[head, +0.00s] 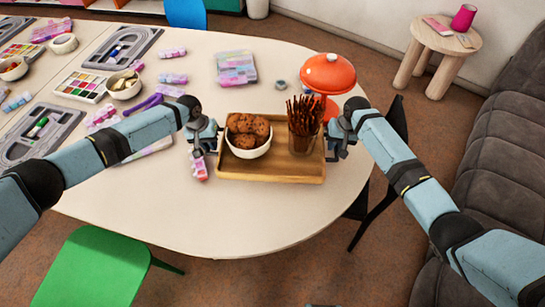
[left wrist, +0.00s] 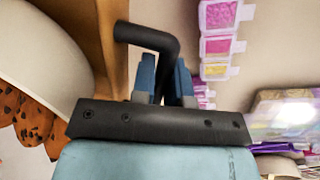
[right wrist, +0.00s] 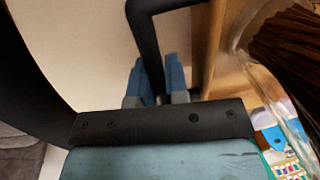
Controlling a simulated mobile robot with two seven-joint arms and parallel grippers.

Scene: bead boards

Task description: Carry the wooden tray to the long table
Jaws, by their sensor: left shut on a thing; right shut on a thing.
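The wooden tray (head: 270,173) is at the rounded end of the white table (head: 240,215); I cannot tell whether it rests on the top or is just above it. It looks level. It carries a white bowl of cookies (head: 248,137) and a glass of dark thin sticks (head: 304,130). My left gripper (head: 207,138) is shut on the tray's black left handle (left wrist: 150,38). My right gripper (head: 340,136) is shut on the black right handle (right wrist: 150,45). The tray's wooden side also shows in the left wrist view (left wrist: 108,25).
An orange domed lamp (head: 328,72) stands close behind the tray. Bead boxes (head: 236,67) and grey trays (head: 122,47) cover the table's left and back. A green chair (head: 92,265), a black chair (head: 378,200), a grey sofa (head: 500,150) and a round stool (head: 446,36) stand around.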

